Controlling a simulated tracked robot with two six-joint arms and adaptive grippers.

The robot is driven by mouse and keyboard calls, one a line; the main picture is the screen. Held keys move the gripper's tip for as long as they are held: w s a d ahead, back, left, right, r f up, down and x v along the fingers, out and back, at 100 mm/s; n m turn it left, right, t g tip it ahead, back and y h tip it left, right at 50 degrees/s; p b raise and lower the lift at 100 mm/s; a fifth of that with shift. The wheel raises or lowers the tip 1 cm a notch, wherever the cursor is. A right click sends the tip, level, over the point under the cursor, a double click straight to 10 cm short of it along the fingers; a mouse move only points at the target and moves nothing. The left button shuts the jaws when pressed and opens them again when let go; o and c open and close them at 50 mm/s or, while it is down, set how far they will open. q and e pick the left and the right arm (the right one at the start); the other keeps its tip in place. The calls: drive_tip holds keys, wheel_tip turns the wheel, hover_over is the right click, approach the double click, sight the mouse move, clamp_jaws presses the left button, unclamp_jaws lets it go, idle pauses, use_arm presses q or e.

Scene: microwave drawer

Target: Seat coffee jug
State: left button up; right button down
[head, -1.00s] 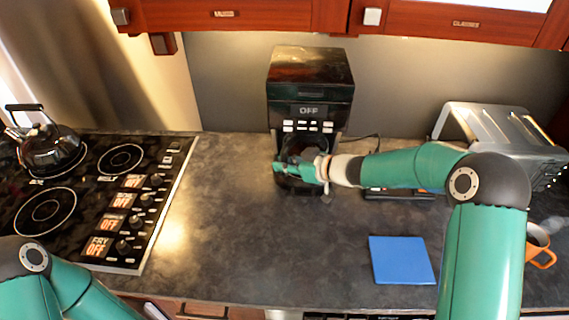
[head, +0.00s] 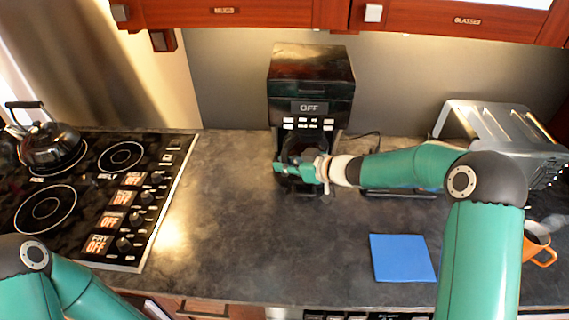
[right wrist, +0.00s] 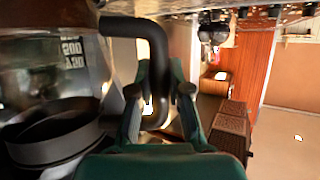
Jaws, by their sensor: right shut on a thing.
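The black coffee machine (head: 310,85) stands against the back wall with "OFF" on its display. The coffee jug (head: 298,148) is at the machine's lower front, mostly hidden by my gripper. In the right wrist view the glass jug (right wrist: 50,75) lies on the left, with printed markings and a dark round band. My right gripper (head: 285,168) is at the machine's front, shut on the jug's black handle (right wrist: 150,35); its fingers (right wrist: 158,85) lie on both sides of the handle. I cannot tell whether the jug is fully in place. My left gripper is out of view.
A cooktop (head: 140,222) with a black kettle (head: 48,148) is on the left. A blue board (head: 402,258) lies right of centre. A metal rack-like appliance (head: 505,132) and an orange mug (head: 540,248) are on the right. The counter left of the machine is clear.

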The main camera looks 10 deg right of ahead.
drive_tip(key=shift+f, duration=0.1)
idle(1.1)
drive_tip(key=c, duration=1.1)
unclamp_jaws()
drive_tip(key=shift+o, duration=0.3)
drive_tip(key=shift+f, duration=0.2)
drive_tip(key=v, duration=1.2)
